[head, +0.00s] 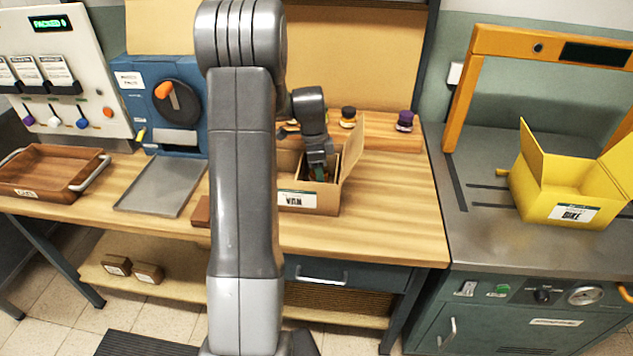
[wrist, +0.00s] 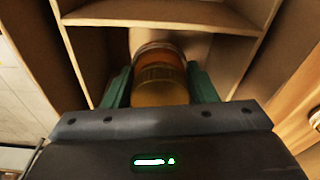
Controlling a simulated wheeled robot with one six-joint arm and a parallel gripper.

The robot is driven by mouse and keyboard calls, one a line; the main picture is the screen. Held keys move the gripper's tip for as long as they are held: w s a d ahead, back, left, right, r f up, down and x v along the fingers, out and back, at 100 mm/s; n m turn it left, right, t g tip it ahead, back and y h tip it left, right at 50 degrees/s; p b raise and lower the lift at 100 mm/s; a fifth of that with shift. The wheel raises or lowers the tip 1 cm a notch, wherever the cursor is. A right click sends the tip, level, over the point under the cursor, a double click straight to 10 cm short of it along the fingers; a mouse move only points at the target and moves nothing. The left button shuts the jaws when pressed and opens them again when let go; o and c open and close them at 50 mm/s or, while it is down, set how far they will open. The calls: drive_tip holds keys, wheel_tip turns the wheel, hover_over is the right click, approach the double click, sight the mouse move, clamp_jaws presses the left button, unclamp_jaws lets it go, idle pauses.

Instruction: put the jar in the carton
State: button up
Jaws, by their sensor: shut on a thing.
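The jar (wrist: 160,82) shows in the wrist view as a round amber thing with a brownish lid. My gripper (wrist: 161,88) is shut on it, a green finger on each side. The cardboard carton (head: 325,202) stands on the wooden bench in the head view, flaps open, with a white label in front. My gripper (head: 319,173) points down into its opening. In the wrist view, thin dividers and walls of the carton (wrist: 150,12) surround the jar. The jar is within one compartment; I cannot tell whether it touches the bottom.
Jars with dark (head: 348,117) and purple (head: 405,121) lids stand on a wooden ledge behind the carton. A yellow carton (head: 565,190) stands on the metal counter at right. A wooden tray (head: 50,172) and a blue machine (head: 150,95) are at left. The bench right of the carton is clear.

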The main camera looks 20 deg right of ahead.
drive_tip(key=shift+f, duration=2.05)
drive_tip(key=shift+f, duration=0.1)
drive_tip(key=o, duration=1.1)
drive_tip(key=r, duration=0.4)
drive_tip(key=a+r, duration=0.1)
drive_tip(key=r, duration=0.7)
drive_tip(key=shift+w+a, duration=0.2)
drive_tip(key=shift+w, duration=0.05)
